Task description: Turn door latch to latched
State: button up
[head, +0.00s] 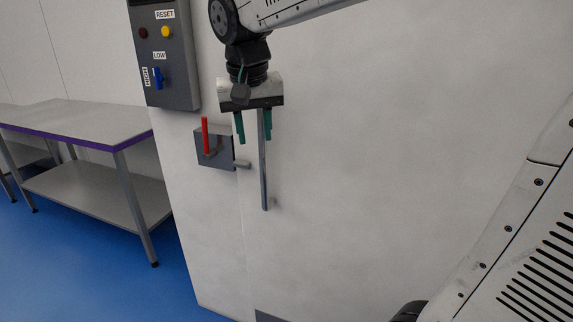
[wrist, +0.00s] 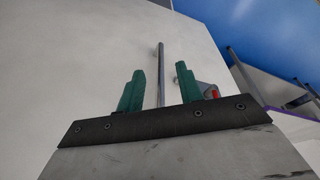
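The door latch (head: 206,138) is a red lever on a grey plate (head: 222,164) at the left edge of the white door. The lever points up in the head view. In the wrist view a small red part of the latch (wrist: 214,93) shows behind the right finger, and the rest is hidden. My gripper (head: 254,138) points down, to the right of the latch and a little above its plate's lower edge. Its green fingers are apart with nothing gripped between them. They also show apart in the wrist view (wrist: 160,85). A vertical grey door handle (head: 264,180) appears behind the fingers.
A grey control box (head: 180,92) with buttons and a blue switch (head: 158,77) is above left of the latch. A steel table (head: 80,122) stands at the left. A short grey bar (head: 242,165) sticks out beside the latch plate. Blue floor lies below the table.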

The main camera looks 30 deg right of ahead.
jog(key=s+f+n, duration=0.1)
jog(key=s+f, duration=0.2)
jog(key=s, duration=0.7)
jog(key=shift+s+d+f+n+y, duration=0.25)
jog(key=shift+s+d+n+y, duration=0.05)
jog(key=shift+s+n, duration=0.1)
jog(key=shift+w, duration=0.1)
